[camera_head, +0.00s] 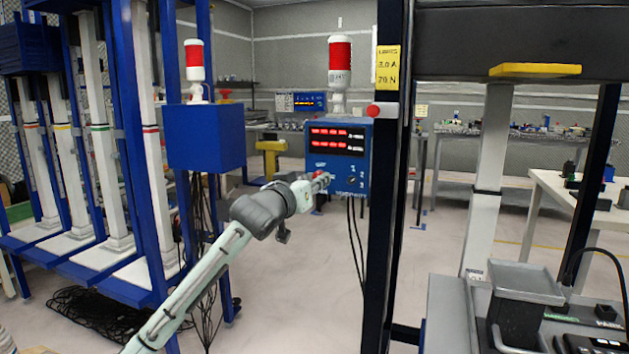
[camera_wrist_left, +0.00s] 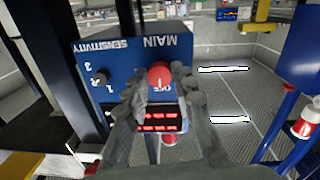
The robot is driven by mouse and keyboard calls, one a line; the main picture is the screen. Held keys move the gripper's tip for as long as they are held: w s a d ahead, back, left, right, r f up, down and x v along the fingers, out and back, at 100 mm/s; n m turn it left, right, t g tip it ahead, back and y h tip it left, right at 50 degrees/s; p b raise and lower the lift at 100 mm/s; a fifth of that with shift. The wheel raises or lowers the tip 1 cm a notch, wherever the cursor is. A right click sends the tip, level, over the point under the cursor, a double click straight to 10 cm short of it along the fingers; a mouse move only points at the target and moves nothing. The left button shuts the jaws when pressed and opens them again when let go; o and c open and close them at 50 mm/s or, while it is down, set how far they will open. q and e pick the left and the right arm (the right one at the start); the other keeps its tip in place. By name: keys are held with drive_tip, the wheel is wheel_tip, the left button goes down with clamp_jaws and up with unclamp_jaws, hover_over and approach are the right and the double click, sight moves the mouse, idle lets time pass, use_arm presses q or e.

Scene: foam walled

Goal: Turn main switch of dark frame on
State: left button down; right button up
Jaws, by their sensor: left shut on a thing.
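The blue control box (camera_head: 353,133) is mounted on the left side of the dark frame's post (camera_head: 384,215). It has two rows of red digits and a red-and-white lamp (camera_head: 340,62) on top. My left gripper (camera_head: 323,180) reaches the lower left of its front face. In the left wrist view, the box appears upside down, and the red main switch knob (camera_wrist_left: 160,74) sits between the fingertips by the MAIN lettering. My left gripper (camera_wrist_left: 162,82) is shut on this knob. An OFF label is partly visible beside it. My right gripper is not in view.
A small black sensitivity knob (camera_wrist_left: 100,77) is beside the main switch. Another blue box (camera_head: 206,137) hangs on the blue frame at left. Black cables hang below both boxes.

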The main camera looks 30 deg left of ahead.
use_arm(q)
drive_tip(key=shift+r, duration=0.1)
drive_tip(key=m+p, duration=0.1)
drive_tip(key=m, duration=1.6)
drive_tip(key=shift+g+y+p, duration=0.35)
drive_tip(key=shift+g+y, duration=0.05)
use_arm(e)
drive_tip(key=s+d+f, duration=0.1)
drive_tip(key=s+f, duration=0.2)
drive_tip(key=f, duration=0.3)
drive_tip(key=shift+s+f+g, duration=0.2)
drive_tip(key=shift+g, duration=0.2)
use_arm(q)
drive_tip(key=c, duration=1.3)
unclamp_jaws()
drive_tip(key=shift+o, duration=0.2)
drive_tip(key=shift+s, duration=0.1)
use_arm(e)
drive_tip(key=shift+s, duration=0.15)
